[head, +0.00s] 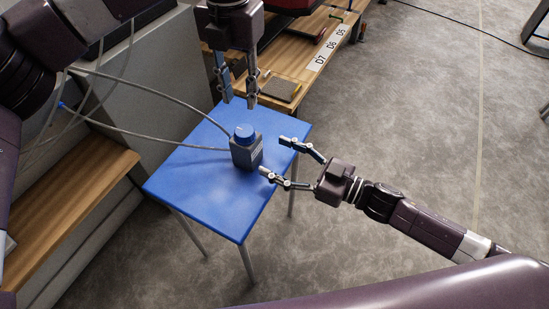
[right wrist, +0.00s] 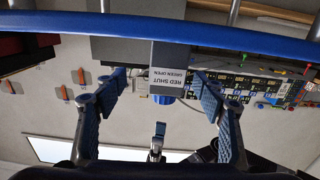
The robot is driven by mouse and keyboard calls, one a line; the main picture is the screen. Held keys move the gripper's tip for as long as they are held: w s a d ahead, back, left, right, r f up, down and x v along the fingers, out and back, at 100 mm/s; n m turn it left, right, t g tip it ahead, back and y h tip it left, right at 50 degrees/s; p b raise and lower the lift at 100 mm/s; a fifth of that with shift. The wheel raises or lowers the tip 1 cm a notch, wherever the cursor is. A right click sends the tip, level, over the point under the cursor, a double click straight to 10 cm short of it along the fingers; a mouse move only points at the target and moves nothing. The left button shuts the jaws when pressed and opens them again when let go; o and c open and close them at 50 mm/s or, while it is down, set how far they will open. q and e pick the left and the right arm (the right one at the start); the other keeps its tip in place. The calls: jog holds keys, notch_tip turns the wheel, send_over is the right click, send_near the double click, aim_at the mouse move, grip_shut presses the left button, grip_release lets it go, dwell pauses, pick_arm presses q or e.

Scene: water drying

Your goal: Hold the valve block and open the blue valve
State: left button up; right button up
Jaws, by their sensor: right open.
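A dark grey valve block (head: 246,154) stands upright on the blue table (head: 195,190), with a round blue valve (head: 244,131) on its top. My right gripper (head: 278,157) is open and empty, just right of the block, its fingers pointing at it. In the right wrist view the block (right wrist: 165,54) appears upside down between the open fingers (right wrist: 158,95), with a "RED SHUT GREEN OPEN" label and part of the blue valve (right wrist: 163,99). My left gripper (head: 239,102) hangs above the block, fingers down, spread and empty. It also shows in the right wrist view (right wrist: 157,140).
Two grey cables (head: 150,138) run from the left to the block's area. A wooden bench (head: 280,62) with a tablet-like item (head: 283,90) stands behind the table. A grey wall and wooden ledge (head: 85,205) lie left.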

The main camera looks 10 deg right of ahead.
aim_at(247, 148)
jog(key=shift+s+a+r, duration=0.1)
jog(key=shift+s+a, duration=0.15)
jog(key=shift+a, duration=0.35)
jog(key=shift+w+a, duration=0.15)
jog(key=shift+a, duration=0.15)
jog(key=x, duration=0.7)
